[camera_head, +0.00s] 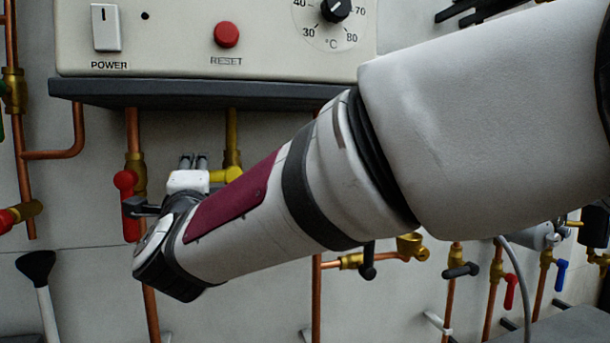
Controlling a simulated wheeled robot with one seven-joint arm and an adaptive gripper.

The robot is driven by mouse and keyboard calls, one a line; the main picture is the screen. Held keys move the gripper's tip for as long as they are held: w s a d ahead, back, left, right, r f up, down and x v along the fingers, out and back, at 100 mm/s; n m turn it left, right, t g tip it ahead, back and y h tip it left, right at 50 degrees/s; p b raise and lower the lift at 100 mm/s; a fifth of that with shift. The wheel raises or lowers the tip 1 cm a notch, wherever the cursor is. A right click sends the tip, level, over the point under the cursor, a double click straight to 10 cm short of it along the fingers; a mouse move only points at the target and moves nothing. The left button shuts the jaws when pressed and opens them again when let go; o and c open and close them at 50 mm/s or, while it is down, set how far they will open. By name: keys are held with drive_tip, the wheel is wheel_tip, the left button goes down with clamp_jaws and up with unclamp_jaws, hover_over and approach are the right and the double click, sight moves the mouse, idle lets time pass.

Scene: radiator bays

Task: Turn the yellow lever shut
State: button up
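The yellow lever (225,175) is on the brass valve of the copper pipe below the boiler's underside, left of the picture's middle. It looks roughly sideways, and its left end meets or passes behind the white part of my gripper (188,178). My gripper points at the wall beside the lever and is largely hidden by my own wrist. I cannot tell whether its fingers touch the lever or how far apart they are.
A red lever (129,205) hangs on the pipe just left of my gripper. The control box (180,40) with a red reset button (227,35) overhangs above. A black plunger (37,268) stands at lower left. Valves with black, red and blue (561,275) levers are at lower right.

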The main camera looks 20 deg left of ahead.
drive_tip(key=shift+s, duration=0.1)
drive_tip(key=v, duration=0.7)
drive_tip(key=shift+s+d, duration=0.1)
drive_tip(key=shift+d, duration=0.05)
